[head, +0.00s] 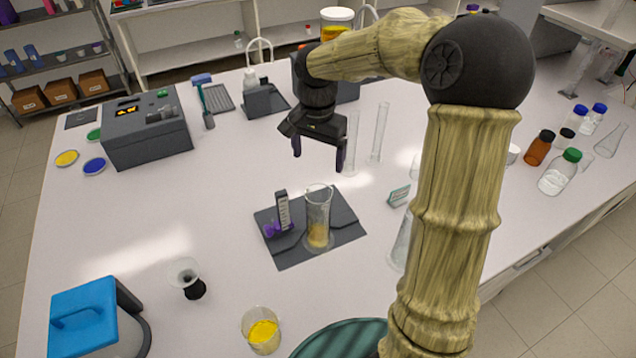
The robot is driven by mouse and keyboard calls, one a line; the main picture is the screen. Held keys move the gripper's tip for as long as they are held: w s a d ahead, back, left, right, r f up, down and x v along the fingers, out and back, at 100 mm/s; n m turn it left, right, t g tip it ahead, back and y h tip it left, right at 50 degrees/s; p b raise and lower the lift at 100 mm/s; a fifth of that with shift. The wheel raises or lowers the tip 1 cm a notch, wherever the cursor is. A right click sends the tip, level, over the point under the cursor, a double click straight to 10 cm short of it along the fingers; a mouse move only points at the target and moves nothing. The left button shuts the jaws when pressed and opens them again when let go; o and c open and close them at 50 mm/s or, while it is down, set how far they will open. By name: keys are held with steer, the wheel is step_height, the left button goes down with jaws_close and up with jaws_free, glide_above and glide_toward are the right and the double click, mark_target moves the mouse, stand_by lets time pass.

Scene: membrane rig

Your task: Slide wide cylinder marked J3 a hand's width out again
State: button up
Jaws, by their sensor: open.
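A wide clear glass cylinder (318,208) with yellow-amber contents at its bottom stands upright on a dark grey mat (345,230). I cannot make out a J3 marking on it. Right beside it, to its left, stands a grey upright piece with a white scale (284,212) and a purple part at its foot. My gripper (319,158) is open and empty, fingers pointing down, above the table and farther back than the wide cylinder. It is apart from the cylinder.
Two slim glass cylinders (378,133) stand just right of my gripper. A yellow-filled beaker (262,330) and a funnel (185,273) are in front. The table left of the mat is clear.

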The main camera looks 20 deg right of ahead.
steer(key=p, duration=0.3)
glide_toward(319, 201)
steer(key=s+f, duration=0.1)
steer(key=f, duration=0.1)
steer(key=s+f, duration=0.1)
steer(key=f, duration=0.1)
steer(key=s+a+f, duration=0.1)
steer(key=f, duration=0.1)
steer(key=c, duration=1.4)
steer(key=shift+o, duration=0.2)
steer(key=shift+b, duration=0.3)
steer(key=shift+s, duration=0.1)
